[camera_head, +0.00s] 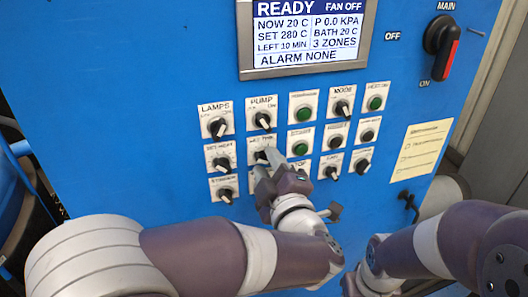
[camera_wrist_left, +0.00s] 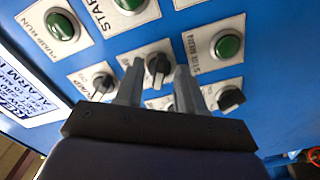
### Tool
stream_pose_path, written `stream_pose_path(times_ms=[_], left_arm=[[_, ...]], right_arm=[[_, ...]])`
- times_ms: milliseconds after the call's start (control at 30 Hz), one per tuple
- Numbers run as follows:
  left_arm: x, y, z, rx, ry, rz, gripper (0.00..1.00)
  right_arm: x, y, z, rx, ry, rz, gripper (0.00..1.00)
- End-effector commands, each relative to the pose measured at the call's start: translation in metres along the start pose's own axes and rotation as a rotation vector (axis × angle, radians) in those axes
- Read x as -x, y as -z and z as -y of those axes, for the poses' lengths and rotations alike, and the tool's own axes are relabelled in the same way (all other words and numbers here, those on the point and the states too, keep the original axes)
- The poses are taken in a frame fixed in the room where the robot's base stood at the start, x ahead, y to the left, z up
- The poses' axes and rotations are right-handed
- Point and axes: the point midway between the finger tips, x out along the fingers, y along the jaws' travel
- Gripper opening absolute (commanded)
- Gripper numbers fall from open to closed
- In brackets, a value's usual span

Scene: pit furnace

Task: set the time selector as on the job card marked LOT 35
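A dark knob (camera_head: 262,155) sits in the middle row, second column of the blue panel; its label is partly readable and seems to end in TIME. My left gripper (camera_head: 265,167) is at this knob. In the left wrist view its two fingers (camera_wrist_left: 158,80) stand apart, one on each side of a black knob with a white pointer line (camera_wrist_left: 158,66). I see a narrow gap, so the fingers look open around it. A pale yellow card (camera_head: 421,150) is on the panel at right; its writing is too small to read. My right gripper is out of view.
Other knobs surround it, such as PUMP (camera_head: 263,120) above and LAMPS (camera_head: 217,127) at upper left. A green button (camera_head: 300,148) is close on the right. The display (camera_head: 308,35) reads LEFT 10 MIN. A MAIN switch (camera_head: 440,45) is at upper right.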

Motion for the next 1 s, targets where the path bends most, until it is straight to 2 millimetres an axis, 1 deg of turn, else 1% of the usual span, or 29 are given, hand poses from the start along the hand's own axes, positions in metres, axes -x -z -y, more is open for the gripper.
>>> stream_pose_path(times_ms=[267,300,367,400,733,1000], left_arm=[[0.001,0.000,0.000,0.000,0.000,0.000,0.38],[0.001,0.000,0.000,0.000,0.000,0.000,0.25],[0.001,0.000,0.000,0.000,0.000,0.000,0.06],[0.001,0.000,0.000,0.000,0.000,0.000,0.00],[0.001,0.000,0.000,-0.031,0.000,0.002,0.00],[0.001,0.001,-0.001,-0.186,0.001,0.004,0.00]], right_arm=[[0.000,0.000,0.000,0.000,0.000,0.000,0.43],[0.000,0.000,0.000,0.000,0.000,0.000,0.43],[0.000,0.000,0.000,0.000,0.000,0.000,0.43],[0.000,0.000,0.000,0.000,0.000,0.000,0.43],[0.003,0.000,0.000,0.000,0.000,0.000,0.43],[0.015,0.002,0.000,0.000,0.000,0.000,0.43]])
